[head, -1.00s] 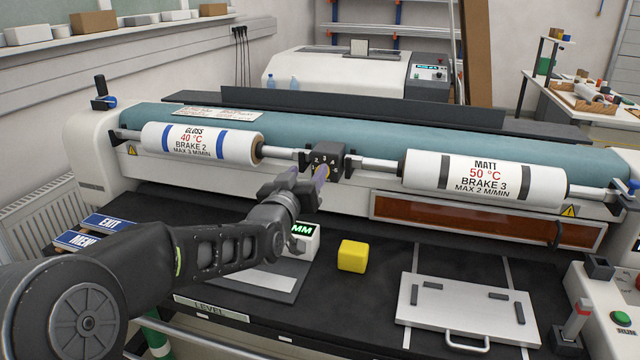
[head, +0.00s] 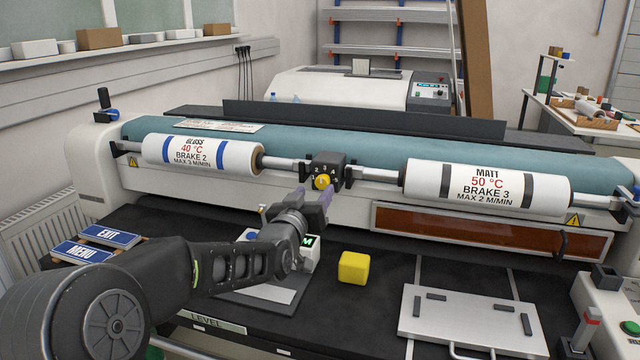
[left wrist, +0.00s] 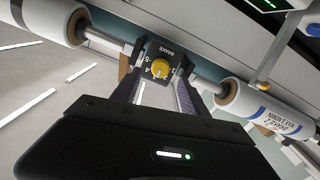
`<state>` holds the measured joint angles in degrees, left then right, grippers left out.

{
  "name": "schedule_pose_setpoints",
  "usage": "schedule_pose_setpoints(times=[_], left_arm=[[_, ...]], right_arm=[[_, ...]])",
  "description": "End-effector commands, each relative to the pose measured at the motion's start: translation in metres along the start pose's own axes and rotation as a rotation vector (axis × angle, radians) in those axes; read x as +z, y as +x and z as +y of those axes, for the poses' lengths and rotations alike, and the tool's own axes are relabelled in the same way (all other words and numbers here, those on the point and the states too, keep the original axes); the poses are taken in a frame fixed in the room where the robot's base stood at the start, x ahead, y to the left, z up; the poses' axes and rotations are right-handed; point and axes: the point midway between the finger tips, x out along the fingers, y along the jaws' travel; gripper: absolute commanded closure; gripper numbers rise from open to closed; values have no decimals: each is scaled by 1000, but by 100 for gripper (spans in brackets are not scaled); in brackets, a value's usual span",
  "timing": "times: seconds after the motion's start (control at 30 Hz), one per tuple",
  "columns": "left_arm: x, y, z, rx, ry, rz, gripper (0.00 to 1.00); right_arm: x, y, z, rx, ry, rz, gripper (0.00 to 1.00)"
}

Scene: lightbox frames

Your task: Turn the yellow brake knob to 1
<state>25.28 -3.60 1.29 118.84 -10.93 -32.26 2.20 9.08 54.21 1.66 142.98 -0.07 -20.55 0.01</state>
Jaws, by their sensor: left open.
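The yellow brake knob (head: 322,182) sits on the front of a small black brake box (head: 326,163) between the two roll shafts. Numbers are printed around it; I cannot tell for certain which one it points at. My left gripper (head: 313,197) is open and empty, just in front of and slightly below the knob, with its fingers apart. In the left wrist view the knob (left wrist: 160,68) shows between the two fingers, past their tips, and does not appear gripped. My right gripper is not in view.
A GLOSS roll (head: 203,154) is left of the brake box and a MATT roll (head: 487,190) is right of it. A yellow block (head: 353,268), a grey plate with a handle (head: 466,314) and a small display box (head: 309,249) are on the black table below.

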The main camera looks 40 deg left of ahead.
Motion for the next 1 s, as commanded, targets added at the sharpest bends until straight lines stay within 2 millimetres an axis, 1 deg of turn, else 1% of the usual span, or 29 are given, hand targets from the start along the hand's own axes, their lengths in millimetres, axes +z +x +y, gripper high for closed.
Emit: schedule_pose_setpoints(times=[0.1,0.2,0.3,0.43,0.67,1.0], left_arm=[[-1,20,0,0,0,-2,48],[-1,35,0,0,0,-2,48],[-1,46,0,0,0,-1,48],[0,53,0,0,0,-1,48],[0,53,0,0,0,0,48],[0,53,0,0,0,0,75]], right_arm=[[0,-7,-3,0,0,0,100],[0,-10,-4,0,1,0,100],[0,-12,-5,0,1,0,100],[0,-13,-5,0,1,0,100],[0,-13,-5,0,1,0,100],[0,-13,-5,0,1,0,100]])
